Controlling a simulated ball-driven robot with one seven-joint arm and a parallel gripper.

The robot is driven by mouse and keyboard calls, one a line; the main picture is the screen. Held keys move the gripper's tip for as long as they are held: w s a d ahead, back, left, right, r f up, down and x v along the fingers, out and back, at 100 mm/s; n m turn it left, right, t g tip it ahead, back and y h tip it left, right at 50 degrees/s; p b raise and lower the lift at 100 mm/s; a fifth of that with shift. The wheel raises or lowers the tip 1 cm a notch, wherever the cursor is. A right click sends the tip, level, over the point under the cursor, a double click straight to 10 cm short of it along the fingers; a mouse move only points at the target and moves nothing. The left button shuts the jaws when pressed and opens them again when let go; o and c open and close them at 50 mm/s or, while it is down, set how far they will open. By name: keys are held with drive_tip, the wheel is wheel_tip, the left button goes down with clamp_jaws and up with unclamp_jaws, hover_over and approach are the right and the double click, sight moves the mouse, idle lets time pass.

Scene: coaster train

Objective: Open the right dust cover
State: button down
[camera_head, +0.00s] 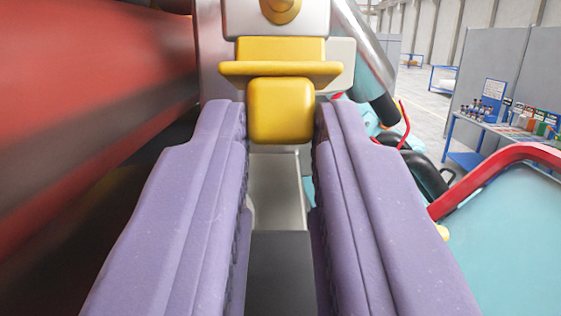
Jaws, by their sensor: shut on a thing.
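My gripper (281,118) has two purple fingers reaching forward from the bottom of the view. Its fingertips are closed on the sides of a yellow block-shaped handle (281,110). The handle hangs below a wider yellow ledge (280,70), which sits on a pale grey part (238,20) at the top. A round yellow knob (281,8) shows above, cut by the top edge. I cannot tell which of these parts is the right dust cover.
A large red surface (95,75) stands close along the left. A metal cylinder (362,60) slopes at the upper right. A red rail (500,172) borders a teal panel (510,235) at the right. Farther off, a blue table (470,160) with small items stands by grey partitions (490,70).

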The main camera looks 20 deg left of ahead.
idle(0.3)
drive_tip(key=c, duration=1)
unclamp_jaws()
drive_tip(key=shift+s+d+f, duration=0.1)
drive_tip(key=shift+s+f, duration=0.1)
drive_tip(key=shift+s, duration=0.15)
drive_tip(key=b+v, duration=0.3)
drive_tip(key=v, duration=0.4)
drive_tip(key=shift+r, duration=0.1)
